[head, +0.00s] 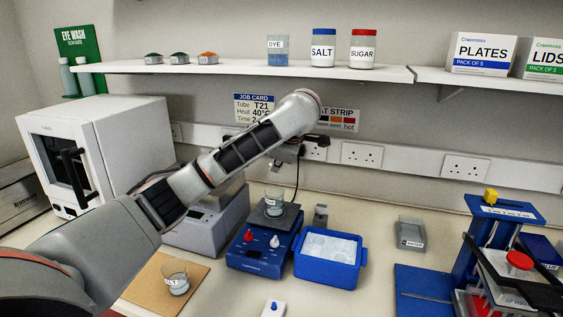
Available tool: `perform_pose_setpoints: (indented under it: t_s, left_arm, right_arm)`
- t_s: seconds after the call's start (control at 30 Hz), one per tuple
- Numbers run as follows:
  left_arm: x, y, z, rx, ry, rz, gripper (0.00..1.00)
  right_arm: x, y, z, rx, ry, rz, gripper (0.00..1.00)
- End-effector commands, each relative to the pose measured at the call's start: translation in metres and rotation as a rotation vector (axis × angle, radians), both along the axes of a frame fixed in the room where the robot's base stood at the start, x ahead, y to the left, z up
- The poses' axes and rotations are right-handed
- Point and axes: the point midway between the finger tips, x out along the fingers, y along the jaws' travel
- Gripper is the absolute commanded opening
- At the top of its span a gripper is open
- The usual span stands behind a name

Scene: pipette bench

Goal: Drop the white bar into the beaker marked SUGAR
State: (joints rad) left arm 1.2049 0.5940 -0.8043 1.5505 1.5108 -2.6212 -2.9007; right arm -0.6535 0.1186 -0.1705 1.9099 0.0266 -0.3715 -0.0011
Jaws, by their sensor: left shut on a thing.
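My left gripper (284,158) is above and slightly right of the hot plate, pointing down. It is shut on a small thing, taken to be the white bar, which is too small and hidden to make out. A labelled glass beaker (275,203) stands upright on the blue stirrer hot plate (258,252), below the gripper and apart from it. Another labelled beaker (176,281) stands on a brown mat (140,289) at the lower left. I cannot read either beaker's label. My right gripper is not in view.
A blue tub (328,279) of pale contents sits right of the hot plate. A jar marked SUGAR (363,51) stands on the shelf (240,68). A grey balance (202,232) is left of the hot plate. A blue stand (478,245) is at right.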

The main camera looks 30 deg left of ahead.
Motion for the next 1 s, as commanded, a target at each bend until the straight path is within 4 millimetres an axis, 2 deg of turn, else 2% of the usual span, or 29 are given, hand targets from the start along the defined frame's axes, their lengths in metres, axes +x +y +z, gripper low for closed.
perform_pose_setpoints:
  t_s: [0.6, 1.0]
  left_arm:
    - [0.000, 0.000, -0.063, -0.001, 0.000, 0.002, 0.00]
    - [0.000, 0.000, -0.075, -0.002, -0.003, 0.001, 0.00]
  right_arm:
    - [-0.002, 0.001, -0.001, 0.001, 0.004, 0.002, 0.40]
    - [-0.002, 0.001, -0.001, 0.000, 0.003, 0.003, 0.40]
